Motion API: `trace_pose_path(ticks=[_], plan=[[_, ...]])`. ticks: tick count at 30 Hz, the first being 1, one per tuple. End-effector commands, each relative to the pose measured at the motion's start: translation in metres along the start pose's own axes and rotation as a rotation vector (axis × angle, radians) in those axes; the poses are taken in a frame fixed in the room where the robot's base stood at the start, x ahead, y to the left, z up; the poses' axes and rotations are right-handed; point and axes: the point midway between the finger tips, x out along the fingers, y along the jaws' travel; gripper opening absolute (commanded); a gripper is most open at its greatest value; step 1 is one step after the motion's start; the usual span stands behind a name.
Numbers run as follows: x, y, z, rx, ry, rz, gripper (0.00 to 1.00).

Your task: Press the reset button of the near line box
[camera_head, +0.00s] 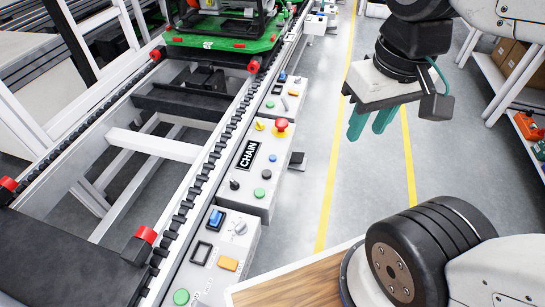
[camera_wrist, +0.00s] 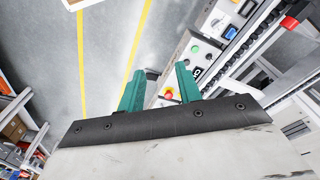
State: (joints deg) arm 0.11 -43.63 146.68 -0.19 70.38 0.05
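The near line box (camera_head: 215,275) is a light grey panel at the lower middle of the head view. It carries a blue switch (camera_head: 216,218), a grey knob (camera_head: 240,228), a black-framed square (camera_head: 201,253), an orange button (camera_head: 228,263) and a green button (camera_head: 181,296). Its lettering is too small to read, so I cannot tell which control is the reset button. Part of this box, with its blue switch (camera_wrist: 247,8), shows at the top of the wrist view. My gripper (camera_head: 371,124) is open and empty, with two teal fingers pointing down over the floor, right of the boxes.
A box marked CHAIN (camera_head: 248,172) has a red mushroom button (camera_head: 281,125). More boxes line the conveyor rail (camera_head: 215,155). A green pallet (camera_head: 225,43) sits at the back. A wooden top (camera_head: 290,284) is at the bottom. Shelves (camera_head: 500,90) stand right. The yellow-lined aisle is clear.

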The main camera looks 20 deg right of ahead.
Motion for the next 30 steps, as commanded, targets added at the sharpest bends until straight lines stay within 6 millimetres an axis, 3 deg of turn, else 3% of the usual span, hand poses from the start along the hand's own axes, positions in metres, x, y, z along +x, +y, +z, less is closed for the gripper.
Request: trace_pose_path(ticks=[4,7,8,30], plan=[[0.0000,0.0000,0.0000,0.000,0.000,0.000,0.32],[0.0000,0.0000,0.0000,0.000,0.000,0.000,0.04],[0.0000,0.0000,0.0000,0.000,0.000,0.000,0.00],[0.0000,0.0000,0.0000,0.000,0.000,0.000,0.00]])
